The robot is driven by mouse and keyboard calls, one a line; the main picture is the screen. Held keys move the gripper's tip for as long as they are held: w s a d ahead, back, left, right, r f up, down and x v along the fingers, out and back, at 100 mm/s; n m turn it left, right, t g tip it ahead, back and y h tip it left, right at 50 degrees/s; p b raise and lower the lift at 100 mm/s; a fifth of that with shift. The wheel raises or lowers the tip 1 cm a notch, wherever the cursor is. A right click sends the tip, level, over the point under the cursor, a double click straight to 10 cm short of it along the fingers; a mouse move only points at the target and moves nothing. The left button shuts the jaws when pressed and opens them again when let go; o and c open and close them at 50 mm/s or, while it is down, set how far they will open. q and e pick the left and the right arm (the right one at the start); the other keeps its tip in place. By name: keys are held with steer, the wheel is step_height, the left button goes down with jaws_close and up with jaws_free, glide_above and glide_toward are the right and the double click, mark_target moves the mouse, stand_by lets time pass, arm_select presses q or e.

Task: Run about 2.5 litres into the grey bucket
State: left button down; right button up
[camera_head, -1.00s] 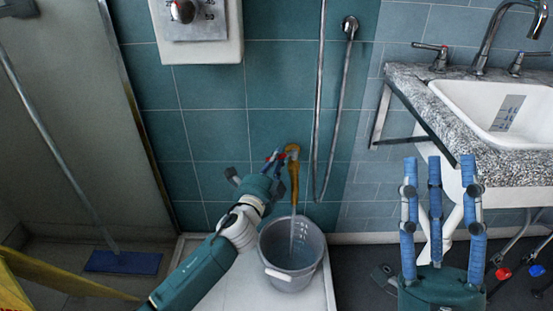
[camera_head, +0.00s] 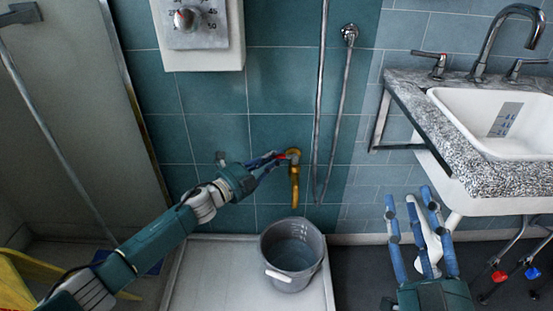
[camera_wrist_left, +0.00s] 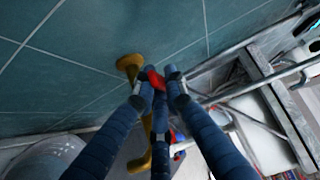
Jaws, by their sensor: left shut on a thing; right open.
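The brass tap (camera_head: 294,180) sticks out from the teal tiled wall with its spout pointing down. No water stream shows below it. My left gripper (camera_head: 272,160) is shut on the tap's red handle (camera_wrist_left: 155,79), at the left of the tap in the head view. The tap also shows in the left wrist view (camera_wrist_left: 131,64). The grey bucket (camera_head: 291,280) stands upright beneath the spout with water (camera_head: 292,254) inside. Pale marks on its inner wall are too small to read. My right gripper (camera_head: 411,200) is open and empty, right of the bucket.
The bucket stands in a white shower tray (camera_head: 215,275). A shower hose (camera_head: 337,120) and riser pipe hang right of the tap. A sink with a speckled counter (camera_head: 410,90) is at the right. A yellow object (camera_head: 15,285) is at lower left.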

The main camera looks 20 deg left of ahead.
steer(key=shift+r, duration=0.25)
arm_select(q)
steer(key=c, duration=1.8)
jaws_free()
steer(key=shift+w, duration=0.1)
steer(key=shift+o, duration=0.2)
steer(key=shift+d, duration=0.15)
